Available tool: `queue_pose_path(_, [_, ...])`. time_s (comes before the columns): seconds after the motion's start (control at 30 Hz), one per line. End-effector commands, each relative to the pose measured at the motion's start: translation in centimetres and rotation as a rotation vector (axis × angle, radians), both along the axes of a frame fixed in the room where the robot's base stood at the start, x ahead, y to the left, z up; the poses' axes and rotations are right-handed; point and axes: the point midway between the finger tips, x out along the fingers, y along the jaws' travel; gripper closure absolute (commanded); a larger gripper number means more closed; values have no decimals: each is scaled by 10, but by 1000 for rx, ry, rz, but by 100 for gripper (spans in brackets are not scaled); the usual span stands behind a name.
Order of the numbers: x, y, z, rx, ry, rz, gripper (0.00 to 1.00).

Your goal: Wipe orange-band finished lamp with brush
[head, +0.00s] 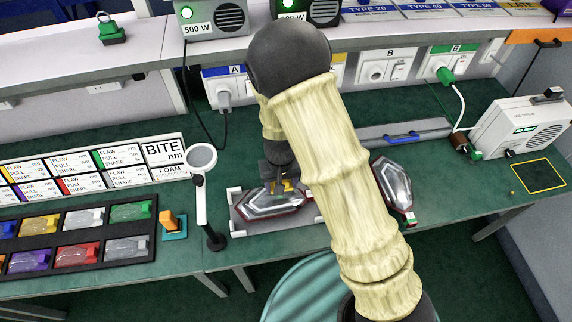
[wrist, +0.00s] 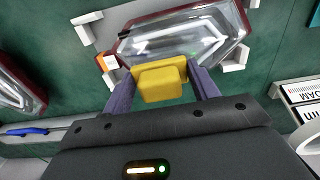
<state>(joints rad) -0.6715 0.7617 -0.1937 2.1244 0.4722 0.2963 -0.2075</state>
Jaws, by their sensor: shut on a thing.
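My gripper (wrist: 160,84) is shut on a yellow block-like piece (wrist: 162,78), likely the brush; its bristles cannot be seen. In the head view my gripper (head: 281,184) is over a clear lamp with a dark red rim (head: 268,204), lying in a fixture with white corner blocks (head: 234,216). This lamp fills the top of the wrist view (wrist: 185,38), where an orange and white piece (wrist: 106,64) shows at its end. Whether the yellow piece touches the lamp I cannot tell. A second red-rimmed lamp (head: 393,188) lies right of my arm, partly hidden.
A white ring-headed stand (head: 203,190) is close left of the fixture. An orange-handled item (head: 172,222) on a teal base and a black tray (head: 80,215) of coloured lenses are further left. A grey strip with a blue handle (head: 400,136) lies behind. A white radio-like box (head: 520,128) stands right.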

Motion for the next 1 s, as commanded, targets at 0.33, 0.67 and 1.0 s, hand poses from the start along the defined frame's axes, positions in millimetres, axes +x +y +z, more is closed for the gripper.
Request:
queue_pose_path(0.33, [0, -8, 35, 0, -1, 1, 59])
queue_pose_path(0.67, [2, -11, 65, 0, -1, -7, 59])
queue_pose_path(1.0, [2, -13, 82, 0, 0, -12, 59])
